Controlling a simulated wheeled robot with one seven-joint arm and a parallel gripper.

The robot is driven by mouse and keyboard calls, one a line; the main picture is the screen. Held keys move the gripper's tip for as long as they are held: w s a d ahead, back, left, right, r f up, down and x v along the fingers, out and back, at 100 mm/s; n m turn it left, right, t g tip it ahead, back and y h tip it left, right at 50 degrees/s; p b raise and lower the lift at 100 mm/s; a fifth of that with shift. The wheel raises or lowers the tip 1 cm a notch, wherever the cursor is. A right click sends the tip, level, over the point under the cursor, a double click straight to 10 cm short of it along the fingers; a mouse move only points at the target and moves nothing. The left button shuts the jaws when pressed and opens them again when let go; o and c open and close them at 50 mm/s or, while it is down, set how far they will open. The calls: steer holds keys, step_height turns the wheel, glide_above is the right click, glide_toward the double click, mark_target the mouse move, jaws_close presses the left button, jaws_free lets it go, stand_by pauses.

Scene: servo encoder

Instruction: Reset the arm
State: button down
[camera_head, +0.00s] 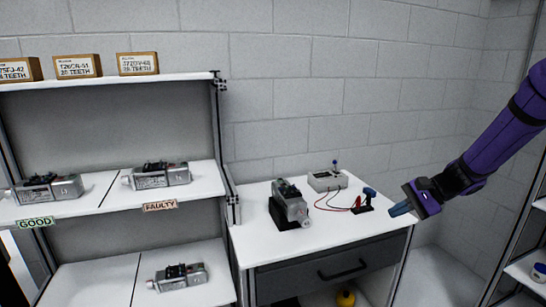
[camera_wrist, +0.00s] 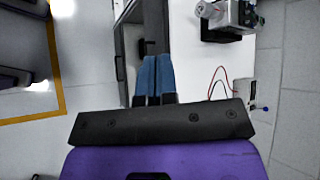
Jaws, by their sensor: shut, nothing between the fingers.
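My purple arm reaches in from the right in the head view, with my gripper (camera_head: 401,209) over the right edge of the white table (camera_head: 262,240). In the wrist view the blue fingers of my gripper (camera_wrist: 154,78) lie together, shut and empty. A grey servo (camera_head: 291,201) sits on a black stand on the table; it also shows at the top right of the wrist view (camera_wrist: 230,15).
A shelf at left holds servos on the middle board (camera_head: 160,175) and one lower servo (camera_head: 180,276). The board has GOOD (camera_head: 35,223) and FAULTY (camera_head: 160,206) labels. Boxes (camera_head: 138,63) stand on top. A rack (camera_head: 525,270) is at right. The table's front is clear.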

steer(key=s+a+r+n+h, duration=0.4)
steer(key=s+r+n+h, duration=0.2)
steer(key=s+r, duration=0.75)
steer(key=s+d+r+n+t+h, duration=0.1)
steer(key=s+r+n+h, duration=0.1)
steer(key=s, duration=0.6)
steer(key=s+d+r+n+t+h, duration=0.1)
steer(key=s+r+n+t+h, duration=0.1)
steer(key=s, duration=0.6)
steer(key=shift+s+r, duration=0.15)
steer(key=shift+s, duration=0.2)
